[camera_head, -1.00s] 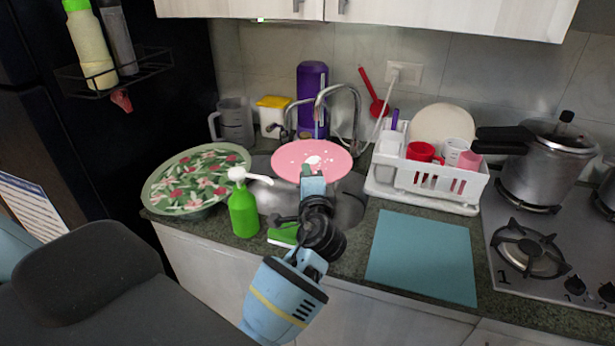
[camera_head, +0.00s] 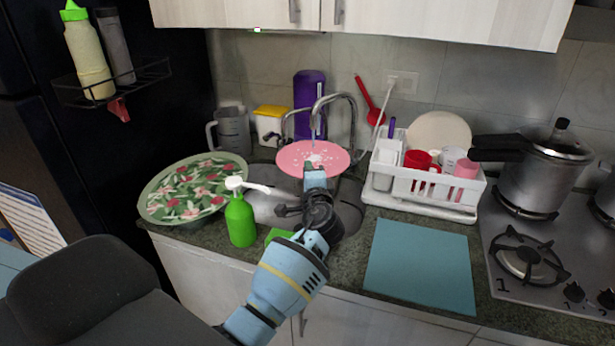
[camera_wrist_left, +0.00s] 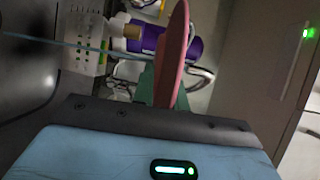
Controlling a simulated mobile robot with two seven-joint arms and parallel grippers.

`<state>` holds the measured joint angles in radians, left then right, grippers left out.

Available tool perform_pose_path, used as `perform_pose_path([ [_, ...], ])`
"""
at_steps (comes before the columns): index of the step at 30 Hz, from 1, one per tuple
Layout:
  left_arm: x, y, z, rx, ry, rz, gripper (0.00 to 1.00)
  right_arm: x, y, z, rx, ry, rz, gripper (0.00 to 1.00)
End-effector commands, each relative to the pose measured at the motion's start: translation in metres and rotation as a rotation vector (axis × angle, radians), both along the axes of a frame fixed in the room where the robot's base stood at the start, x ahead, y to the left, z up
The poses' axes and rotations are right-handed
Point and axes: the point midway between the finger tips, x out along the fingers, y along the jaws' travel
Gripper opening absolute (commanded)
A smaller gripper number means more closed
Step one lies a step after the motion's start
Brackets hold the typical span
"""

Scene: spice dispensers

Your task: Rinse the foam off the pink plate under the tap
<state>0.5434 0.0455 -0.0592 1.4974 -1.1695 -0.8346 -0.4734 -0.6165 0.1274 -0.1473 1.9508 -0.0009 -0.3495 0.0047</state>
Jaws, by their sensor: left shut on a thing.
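My left gripper (camera_head: 314,172) is shut on the near rim of the pink plate (camera_head: 292,155) and holds it over the sink (camera_head: 347,212), below the metal tap (camera_head: 346,97). White foam spots (camera_head: 314,158) show on the plate's middle and upper face. A thin pale line under the spout looks like running water. In the left wrist view the pink plate (camera_wrist_left: 178,50) is seen edge-on between the fingers (camera_wrist_left: 165,82), and a thin bluish streak reaches toward it. The plate's near edge is partly hidden by the gripper. My right gripper is not in view.
A green soap bottle (camera_head: 240,221) and a floral tray (camera_head: 160,207) stand left of the sink. A purple container (camera_head: 308,88) is behind the tap. A white dish rack (camera_head: 425,187) is to the right, with a clear blue mat (camera_head: 420,267) in front.

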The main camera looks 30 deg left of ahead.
Motion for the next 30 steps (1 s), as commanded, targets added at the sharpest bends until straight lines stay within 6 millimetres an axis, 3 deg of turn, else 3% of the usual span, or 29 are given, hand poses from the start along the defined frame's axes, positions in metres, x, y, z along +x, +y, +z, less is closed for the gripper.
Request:
perform_pose_path([
  [18,0.047,0.021,-0.015,0.001,0.005,0.001,0.00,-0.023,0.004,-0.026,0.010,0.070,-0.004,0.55],
  [30,0.058,0.026,-0.013,0.001,-0.001,0.001,0.00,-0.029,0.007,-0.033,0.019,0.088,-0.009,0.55],
])
